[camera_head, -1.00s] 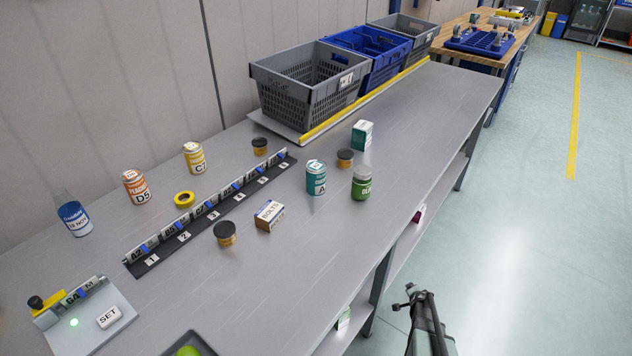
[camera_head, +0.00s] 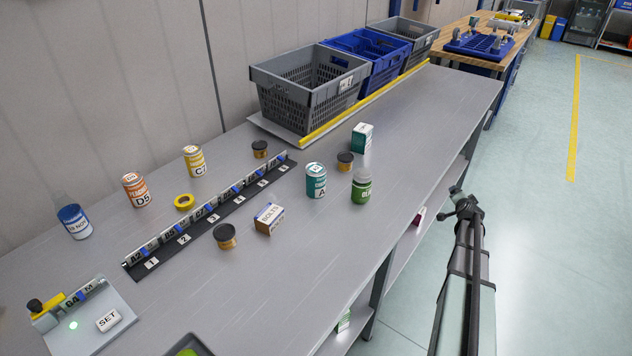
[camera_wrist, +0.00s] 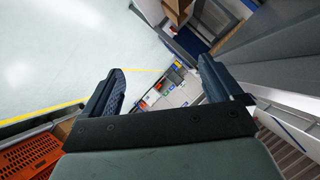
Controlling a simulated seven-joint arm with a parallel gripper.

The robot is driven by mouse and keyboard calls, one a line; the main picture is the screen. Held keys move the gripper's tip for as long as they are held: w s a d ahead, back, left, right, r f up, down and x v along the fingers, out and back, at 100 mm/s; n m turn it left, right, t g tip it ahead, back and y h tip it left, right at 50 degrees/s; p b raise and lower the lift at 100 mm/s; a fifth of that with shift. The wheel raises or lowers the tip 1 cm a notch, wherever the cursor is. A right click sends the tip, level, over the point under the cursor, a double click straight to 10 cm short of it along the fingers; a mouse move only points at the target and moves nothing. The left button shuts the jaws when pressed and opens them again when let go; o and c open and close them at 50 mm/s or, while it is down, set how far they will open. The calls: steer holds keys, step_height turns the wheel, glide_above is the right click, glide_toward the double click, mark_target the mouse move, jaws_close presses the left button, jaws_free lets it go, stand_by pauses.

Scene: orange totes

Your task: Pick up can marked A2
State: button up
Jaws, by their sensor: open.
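A teal and white can (camera_head: 316,180) stands upright on the grey bench, right of the black slot rack. Its label shows an A; I cannot read a digit after it. A silver tag reading A2 (camera_head: 137,258) sits at the near left end of the rack. My gripper (camera_head: 462,200) is off the bench's right side, over the floor, well apart from the can. In the wrist view my gripper (camera_wrist: 160,78) shows two dark fingers spread wide with nothing between them. The can is not clear in the wrist view.
A green jar (camera_head: 361,188), a dark-lidded jar (camera_head: 345,161) and a teal-white box (camera_head: 362,138) stand near the can. A bolts box (camera_head: 269,218) lies to its left. An orange can D5 (camera_head: 136,190) and yellow can (camera_head: 194,160) stand behind the rack.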

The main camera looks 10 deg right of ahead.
step_height(320, 180, up, 14)
steer(key=w+r+n+t, duration=0.1)
steer(key=w, duration=0.1)
steer(key=w+a+r+n, duration=0.1)
steer(key=a+r, duration=0.1)
steer(key=w+a+r+n+y, duration=0.1)
steer(key=a+r, duration=0.1)
steer(key=r, duration=0.1)
steer(key=w+a+r, duration=0.1)
steer(key=a+r, duration=0.1)
steer(key=a, duration=0.1)
steer(key=shift+r+n+t+y, duration=0.15)
steer(key=shift+n+t+y, duration=0.15)
steer(key=shift+n+y, duration=0.1)
steer(key=w+a+r+n+g+y, duration=0.1)
steer(key=a+n, duration=0.1)
steer(key=a, duration=0.5)
steer(key=a+r+n+y, duration=0.2)
steer(key=a, duration=0.5)
steer(key=n+g, duration=0.7)
glide_toward(316, 171)
steer(key=shift+y, duration=0.4)
steer(key=x, duration=0.9)
steer(key=shift+w+d+f, duration=0.1)
steer(key=shift+d+f, duration=0.05)
steer(key=shift+d, duration=0.2)
steer(key=shift+x, duration=2.7)
steer(key=shift+w+d, duration=0.1)
steer(key=shift+d, duration=0.05)
steer(key=c, duration=1.3)
